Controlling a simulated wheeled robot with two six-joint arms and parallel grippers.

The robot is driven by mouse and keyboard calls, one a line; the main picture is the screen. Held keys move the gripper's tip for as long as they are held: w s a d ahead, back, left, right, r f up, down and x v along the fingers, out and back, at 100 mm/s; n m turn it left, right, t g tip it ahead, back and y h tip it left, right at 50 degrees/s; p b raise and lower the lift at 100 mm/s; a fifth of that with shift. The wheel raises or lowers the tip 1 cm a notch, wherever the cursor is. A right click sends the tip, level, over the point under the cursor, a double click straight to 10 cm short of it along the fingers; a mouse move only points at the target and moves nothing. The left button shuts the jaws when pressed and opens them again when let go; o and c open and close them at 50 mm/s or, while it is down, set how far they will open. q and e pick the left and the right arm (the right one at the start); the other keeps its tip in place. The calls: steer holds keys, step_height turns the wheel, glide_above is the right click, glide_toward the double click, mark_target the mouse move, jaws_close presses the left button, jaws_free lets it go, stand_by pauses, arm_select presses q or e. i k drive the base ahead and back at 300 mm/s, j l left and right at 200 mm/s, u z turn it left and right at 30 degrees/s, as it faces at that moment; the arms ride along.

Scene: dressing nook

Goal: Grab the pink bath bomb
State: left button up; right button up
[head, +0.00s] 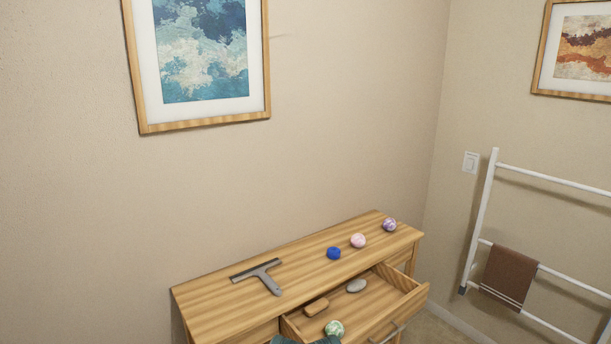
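The pink bath bomb (358,240) is a small, pale pink ball. It sits on top of the wooden dresser (215,299), toward its right end. A dark blue rounded item (333,253) lies to its left, and a purple-and-white ball (390,225) sits to its right near the dresser's end. These are apart from the pink one, with small gaps between. Neither of my grippers shows in the head view.
A grey squeegee (265,275) lies on the dresser top at left. The open drawer (408,305) holds a wooden block (316,307), grey stone-like item (357,286), green-white ball (334,328) and a cut-off dark teal thing. A white towel rack (482,222) stands right.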

mark_target(358, 239)
steer(key=z, duration=1.65)
steer(key=j, duration=0.6)
steer(key=i+j, duration=0.1)
steer(key=j, duration=0.5)
